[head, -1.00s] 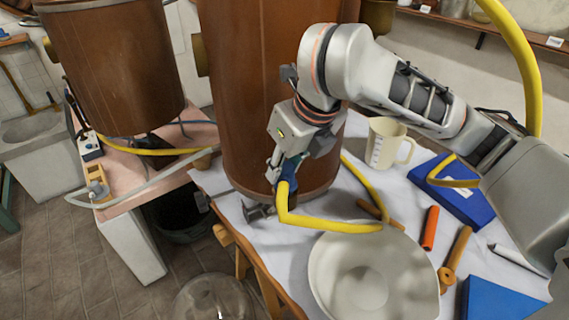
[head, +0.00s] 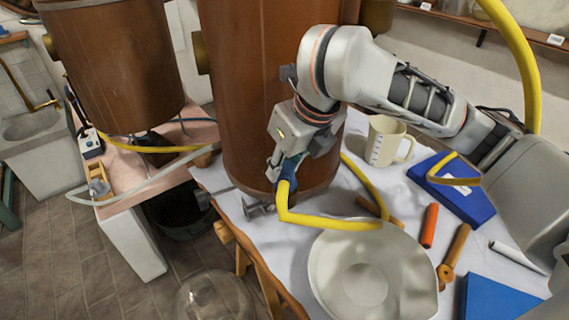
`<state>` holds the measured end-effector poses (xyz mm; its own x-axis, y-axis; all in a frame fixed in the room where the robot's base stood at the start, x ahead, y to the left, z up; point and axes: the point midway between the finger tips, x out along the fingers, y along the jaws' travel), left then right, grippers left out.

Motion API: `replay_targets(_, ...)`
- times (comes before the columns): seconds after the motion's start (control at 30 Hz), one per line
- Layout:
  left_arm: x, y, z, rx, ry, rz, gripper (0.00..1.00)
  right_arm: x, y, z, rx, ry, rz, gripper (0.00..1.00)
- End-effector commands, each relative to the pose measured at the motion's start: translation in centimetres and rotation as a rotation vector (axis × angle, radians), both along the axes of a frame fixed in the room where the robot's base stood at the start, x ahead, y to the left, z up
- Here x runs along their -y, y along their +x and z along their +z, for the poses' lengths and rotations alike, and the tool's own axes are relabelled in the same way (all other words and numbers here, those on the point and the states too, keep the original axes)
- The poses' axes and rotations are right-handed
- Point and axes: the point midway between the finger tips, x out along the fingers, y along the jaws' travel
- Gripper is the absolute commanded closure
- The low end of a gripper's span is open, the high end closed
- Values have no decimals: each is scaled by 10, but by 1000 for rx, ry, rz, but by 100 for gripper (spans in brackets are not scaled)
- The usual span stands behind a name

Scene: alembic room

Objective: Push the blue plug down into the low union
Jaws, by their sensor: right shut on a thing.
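My right gripper (head: 281,174) is low at the front of the middle copper vessel (head: 262,115), pointing down. It is shut on the blue plug (head: 289,168), which is mostly hidden between the fingers. A yellow hose (head: 330,222) runs from just below the plug, over the white bowl and back up. A grey metal fitting (head: 258,209), perhaps the low union, sits at the vessel's foot, just left of and below the fingers. I cannot tell whether the plug touches it or is inside it. My left gripper is not in view.
A white bowl (head: 325,265) stands right of the gripper, close to the hose. A cream jug (head: 381,145), a blue box (head: 470,203), an orange rod (head: 430,227) and a blue block (head: 500,300) lie further right. A glass vessel (head: 213,297) is at the bottom.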

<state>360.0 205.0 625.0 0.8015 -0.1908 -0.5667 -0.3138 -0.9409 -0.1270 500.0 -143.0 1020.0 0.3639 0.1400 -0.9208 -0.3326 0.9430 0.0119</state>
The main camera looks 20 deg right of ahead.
Motion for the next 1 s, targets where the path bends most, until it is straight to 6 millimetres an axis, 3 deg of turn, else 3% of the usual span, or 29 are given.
replay_targets(1.0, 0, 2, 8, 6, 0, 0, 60, 0, 0, -3, 0, 1, 0, 97)
